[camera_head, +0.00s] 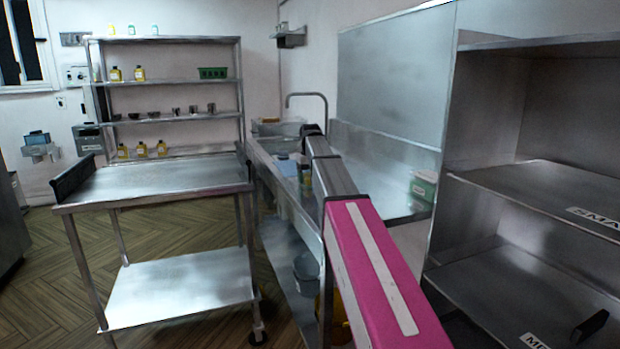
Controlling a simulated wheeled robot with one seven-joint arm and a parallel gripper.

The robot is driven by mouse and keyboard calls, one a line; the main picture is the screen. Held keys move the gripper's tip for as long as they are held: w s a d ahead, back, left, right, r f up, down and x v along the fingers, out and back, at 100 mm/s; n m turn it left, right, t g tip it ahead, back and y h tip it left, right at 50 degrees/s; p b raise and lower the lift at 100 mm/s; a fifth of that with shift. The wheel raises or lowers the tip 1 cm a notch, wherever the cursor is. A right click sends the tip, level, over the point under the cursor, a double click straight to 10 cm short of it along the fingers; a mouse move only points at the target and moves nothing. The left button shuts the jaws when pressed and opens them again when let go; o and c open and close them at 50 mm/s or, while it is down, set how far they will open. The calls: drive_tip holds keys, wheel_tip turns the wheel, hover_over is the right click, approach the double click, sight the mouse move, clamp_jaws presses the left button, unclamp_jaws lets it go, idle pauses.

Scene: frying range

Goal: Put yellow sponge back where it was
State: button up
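I cannot make out a yellow sponge in the head view. My pink and grey arm reaches forward from the lower right over the sink counter (268,178). Its far end is dark and small by the sink, and my gripper's fingers do not show. The arm hides part of the counter and of the shelf below. A pale blue item and small bottles (305,178) stand on the counter just left of the arm.
A bare steel table (160,180) on wheels stands at left. Behind it is a rack (170,80) with yellow bottles, cups and a green basket (212,73). A green and white box (424,186) sits right of the arm. Steel shelves (540,185) stand at right.

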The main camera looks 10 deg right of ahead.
drive_tip(key=shift+o, duration=0.6)
wheel_tip(320, 180, up, 12)
drive_tip(key=shift+r, duration=0.15)
idle(0.3)
